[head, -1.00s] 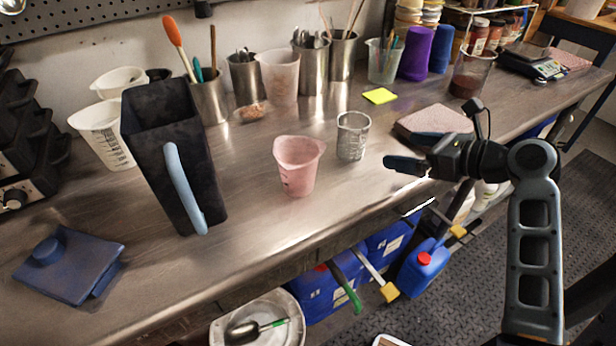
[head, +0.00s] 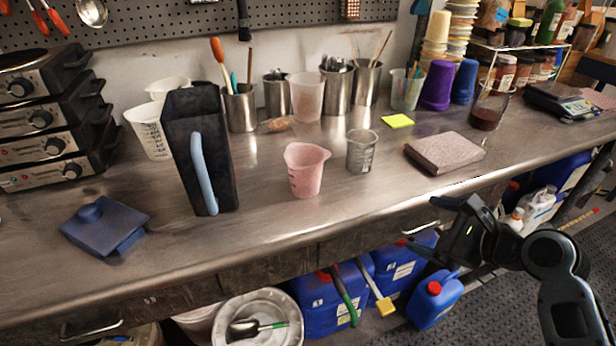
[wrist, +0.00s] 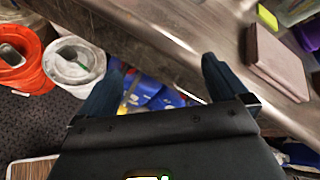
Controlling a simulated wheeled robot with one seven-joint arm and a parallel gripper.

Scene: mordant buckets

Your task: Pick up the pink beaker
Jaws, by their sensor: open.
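The pink beaker (head: 306,172) stands upright on the steel bench in the head view, between the black jug and a small grey beaker. It is empty as far as I can see. My gripper (head: 424,222) is at the bench's front edge, to the right of and lower than the pink beaker, well apart from it. In the wrist view my gripper (wrist: 160,84) shows two dark fingers spread wide with nothing between them. The pink beaker is not in the wrist view.
A grey beaker (head: 361,151) stands just right of the pink one. A black jug (head: 222,150) with a blue handle stands left. A pinkish slab (head: 445,152) lies near the front edge. Blue canisters (head: 436,298) and a white bucket (head: 258,312) are below. Bench front of the beaker is clear.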

